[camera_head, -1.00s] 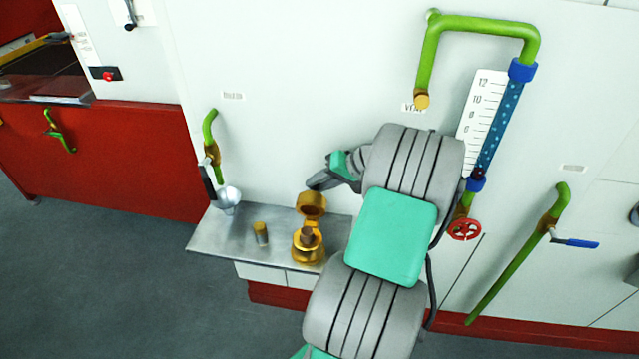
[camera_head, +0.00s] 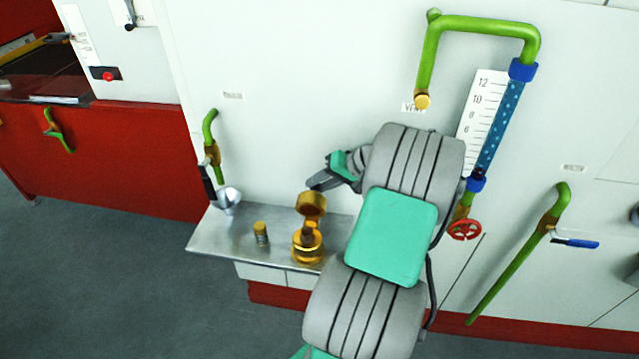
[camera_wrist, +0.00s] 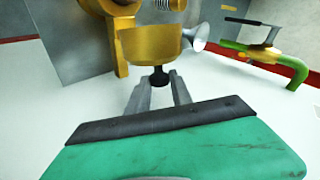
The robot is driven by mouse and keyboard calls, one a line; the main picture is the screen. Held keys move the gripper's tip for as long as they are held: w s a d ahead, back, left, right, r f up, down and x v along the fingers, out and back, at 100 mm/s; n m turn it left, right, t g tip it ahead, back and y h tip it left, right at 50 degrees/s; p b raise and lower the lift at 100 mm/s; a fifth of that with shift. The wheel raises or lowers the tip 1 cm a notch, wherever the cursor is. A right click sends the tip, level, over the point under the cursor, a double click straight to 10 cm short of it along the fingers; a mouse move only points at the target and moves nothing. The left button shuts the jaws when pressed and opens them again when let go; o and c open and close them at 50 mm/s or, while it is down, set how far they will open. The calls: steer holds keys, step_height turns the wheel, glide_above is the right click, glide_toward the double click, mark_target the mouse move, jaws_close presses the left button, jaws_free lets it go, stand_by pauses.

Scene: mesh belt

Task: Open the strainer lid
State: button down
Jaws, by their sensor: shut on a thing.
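The brass strainer (camera_head: 308,250) stands on the metal shelf, with a small brass cylinder in its mouth. Its round brass lid (camera_head: 311,204) is swung up on its hinge at the back, well clear of the mouth. My gripper (camera_head: 313,185) is behind and above the lid, by the wall. In the wrist view the lid (camera_wrist: 152,45) is just ahead, and my gripper (camera_wrist: 160,84) is shut on its short dark knob (camera_wrist: 159,76). Part of the strainer shows at the top edge there.
A small ribbed brass cylinder (camera_head: 261,234) stands on the metal shelf (camera_head: 220,241) left of the strainer. A silver funnel (camera_head: 228,198) is below a green pipe (camera_head: 210,130) at the shelf's left end. A red handwheel (camera_head: 465,230) is to the right, past my arm.

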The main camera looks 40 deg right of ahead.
steer(key=shift+d, duration=0.1)
steer(key=shift+w+d+f, duration=0.25)
steer(key=shift+d+f, duration=0.05)
steer(key=shift+d, duration=0.05)
steer(key=c, duration=1.2)
jaws_free()
steer(key=shift+o, duration=0.2)
steer(key=v, duration=0.7)
steer(key=shift+s+r, duration=0.25)
steer(key=shift+r, duration=0.05)
steer(key=shift+d, duration=0.1)
